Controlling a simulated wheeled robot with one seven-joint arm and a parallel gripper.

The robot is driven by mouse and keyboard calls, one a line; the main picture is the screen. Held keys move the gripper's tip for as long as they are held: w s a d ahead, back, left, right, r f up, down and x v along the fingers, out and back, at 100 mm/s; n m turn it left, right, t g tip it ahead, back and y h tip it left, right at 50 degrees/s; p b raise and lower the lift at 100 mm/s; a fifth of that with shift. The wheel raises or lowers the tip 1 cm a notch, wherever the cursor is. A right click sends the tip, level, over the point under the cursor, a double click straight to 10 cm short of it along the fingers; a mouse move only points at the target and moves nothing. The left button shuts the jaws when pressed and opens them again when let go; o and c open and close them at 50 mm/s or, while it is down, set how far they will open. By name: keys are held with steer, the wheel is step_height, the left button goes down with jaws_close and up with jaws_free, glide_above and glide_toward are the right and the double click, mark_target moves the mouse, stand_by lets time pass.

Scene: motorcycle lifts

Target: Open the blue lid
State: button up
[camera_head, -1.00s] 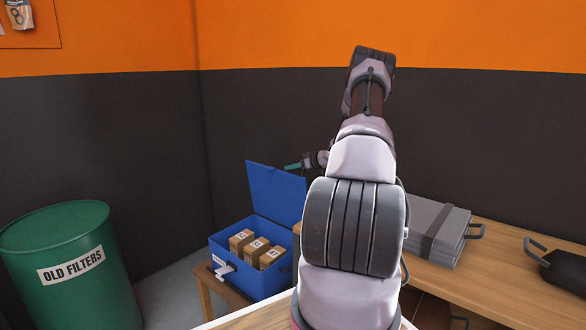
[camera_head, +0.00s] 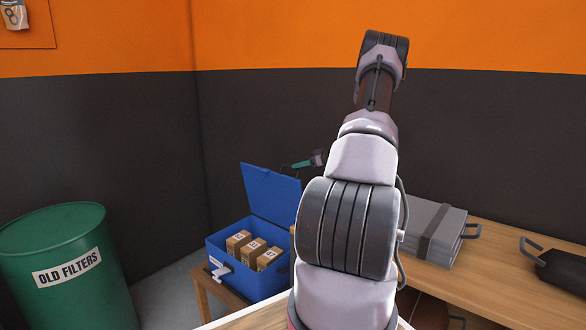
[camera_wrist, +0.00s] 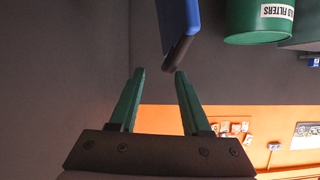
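The blue lid (camera_head: 270,190) stands raised, roughly upright, at the back of the blue box (camera_head: 248,283) in the head view. The box holds several brown cartons (camera_head: 253,247). My gripper (camera_head: 296,166), with green fingers, is just above the lid's top right corner. In the wrist view my gripper (camera_wrist: 159,72) is open with nothing between its fingers. The lid's blue panel (camera_wrist: 177,18) and a dark piece at its end (camera_wrist: 178,54) show just beyond the right fingertip. I cannot tell whether they touch.
The box sits on a small wooden table (camera_head: 206,291). A green "OLD FILTERS" barrel (camera_head: 60,270) stands at left. A wooden bench (camera_head: 490,262) at right carries a grey case (camera_head: 425,225) and a black handled item (camera_head: 562,268). A dark wall is behind.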

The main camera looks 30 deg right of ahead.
steer(key=shift+v, duration=1.7)
